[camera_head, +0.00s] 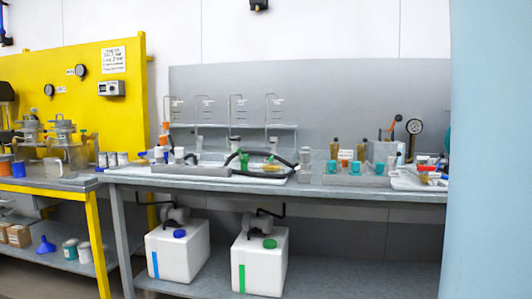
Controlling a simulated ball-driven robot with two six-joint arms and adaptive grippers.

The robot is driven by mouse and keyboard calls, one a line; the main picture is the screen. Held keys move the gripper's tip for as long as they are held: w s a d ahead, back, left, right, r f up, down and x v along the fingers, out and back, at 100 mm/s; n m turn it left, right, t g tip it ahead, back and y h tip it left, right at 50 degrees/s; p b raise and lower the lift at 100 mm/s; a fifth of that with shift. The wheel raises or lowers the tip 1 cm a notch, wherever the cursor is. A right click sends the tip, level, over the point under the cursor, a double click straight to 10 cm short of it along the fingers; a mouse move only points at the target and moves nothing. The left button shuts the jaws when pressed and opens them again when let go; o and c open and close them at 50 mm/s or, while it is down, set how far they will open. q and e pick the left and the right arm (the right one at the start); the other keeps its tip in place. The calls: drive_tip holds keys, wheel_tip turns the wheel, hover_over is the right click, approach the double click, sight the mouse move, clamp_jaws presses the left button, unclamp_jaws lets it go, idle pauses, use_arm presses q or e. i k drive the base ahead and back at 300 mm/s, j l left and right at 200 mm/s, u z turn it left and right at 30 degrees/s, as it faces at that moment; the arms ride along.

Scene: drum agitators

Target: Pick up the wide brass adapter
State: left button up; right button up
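I cannot make out the wide brass adapter for certain at this distance. A small brass-yellow piece (272,168) lies in the shallow tray on the grey bench, beside a black hose (232,160). Tan-brown upright pieces (334,148) stand further right on the bench, but I cannot tell what they are. Neither of my grippers shows in the head view.
The grey bench (210,184) runs across the middle, with several glass and coloured pieces on it. Two white containers (178,250) (260,262) stand on its lower shelf. A yellow-framed bench (60,184) is at left. A pale blue surface (490,150) blocks the right.

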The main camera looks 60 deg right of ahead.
sight(334, 152)
drive_tip(key=z, duration=2.4)
drive_tip(key=i+j+u, duration=0.1)
drive_tip(key=i+j, duration=0.2)
drive_tip(key=i, duration=0.15)
drive_tip(key=i+j+u, duration=0.1)
drive_tip(key=i+j, duration=0.2)
drive_tip(key=i+j+u, duration=0.1)
drive_tip(key=i, duration=0.45)
drive_tip(key=j, duration=0.1)
